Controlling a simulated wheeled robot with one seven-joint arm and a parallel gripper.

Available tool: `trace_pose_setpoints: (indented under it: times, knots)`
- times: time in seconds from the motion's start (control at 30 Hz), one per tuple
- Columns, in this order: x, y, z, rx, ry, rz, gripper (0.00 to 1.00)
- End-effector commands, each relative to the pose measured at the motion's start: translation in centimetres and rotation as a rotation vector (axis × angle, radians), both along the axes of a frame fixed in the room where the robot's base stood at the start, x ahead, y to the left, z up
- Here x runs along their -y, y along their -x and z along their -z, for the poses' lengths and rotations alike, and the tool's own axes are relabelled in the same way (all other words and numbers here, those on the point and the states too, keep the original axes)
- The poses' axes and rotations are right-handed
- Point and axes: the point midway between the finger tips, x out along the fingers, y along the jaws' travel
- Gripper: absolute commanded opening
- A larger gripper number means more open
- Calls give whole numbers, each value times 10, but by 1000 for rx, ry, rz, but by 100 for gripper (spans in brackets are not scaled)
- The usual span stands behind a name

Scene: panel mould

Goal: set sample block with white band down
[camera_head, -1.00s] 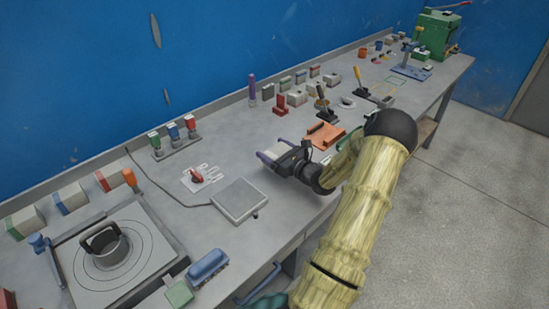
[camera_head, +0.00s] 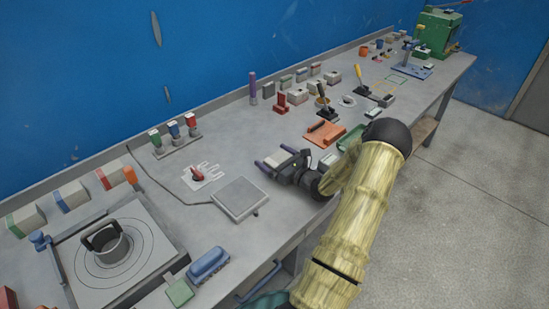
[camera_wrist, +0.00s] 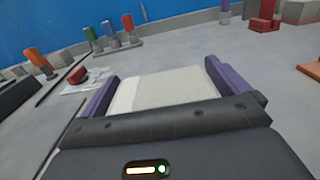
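My gripper (camera_head: 275,157) is at the bench, right of the grey square plate. Its two purple fingers (camera_wrist: 163,80) lie along both sides of a pale block. The block (camera_wrist: 168,88) shows a whitish strip along its left part in the wrist view; it also shows between the fingers in the head view (camera_head: 277,159). The block fills the space between the fingers and looks gripped. It is low over the bench top or on it; I cannot tell which. Its underside is hidden.
The grey square plate (camera_head: 240,198) lies left of my gripper. An orange tray (camera_head: 324,133) and a green tray (camera_head: 351,138) lie to the right. A red-handled piece (camera_head: 197,175) stands on a white outline. Several small blocks line the back. The bench just behind the gripper is clear.

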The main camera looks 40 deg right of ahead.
Motion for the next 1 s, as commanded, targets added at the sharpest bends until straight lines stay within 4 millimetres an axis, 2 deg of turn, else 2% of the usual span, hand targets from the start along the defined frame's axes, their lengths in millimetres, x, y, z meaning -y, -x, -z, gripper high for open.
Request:
trace_pose_setpoints:
  times: [0.27,0.37,0.57,0.8,1.0]
  knots:
    - [1,1,-3,0,0,2,100]
    - [2,7,-2,-1,0,4,100]
    - [5,39,-2,-1,0,5,100]
    - [9,87,-2,-1,0,6,100]
    - [11,115,-3,0,0,4,100]
